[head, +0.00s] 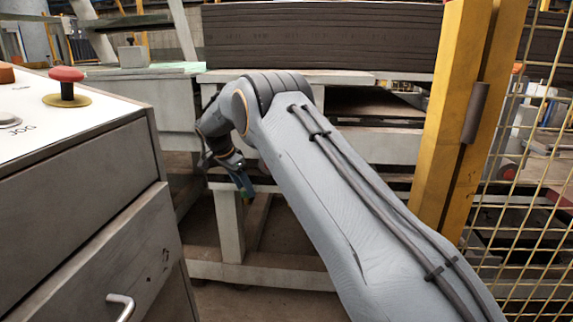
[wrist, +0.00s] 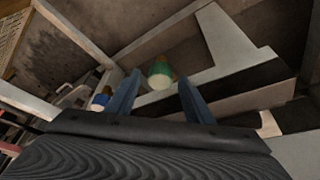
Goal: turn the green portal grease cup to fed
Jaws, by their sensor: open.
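The green grease cup (wrist: 160,70) shows in the wrist view as a small rounded piece, green above and pale below, on a light beam. My gripper (wrist: 159,82) is open, with its two blue fingers on either side of the cup in the picture. I cannot tell how far the fingertips are from it, and no contact is visible. In the head view my gripper (head: 244,184) hangs at the end of my arm, by the grey frame. The cup cannot be made out there, and its setting is not readable.
A second cup, blue and white (wrist: 98,101), sits left of my gripper in the wrist view. A console (head: 90,140) with a red mushroom button (head: 67,75) stands at the left. A yellow post (head: 458,110) and mesh fence (head: 530,180) stand at the right.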

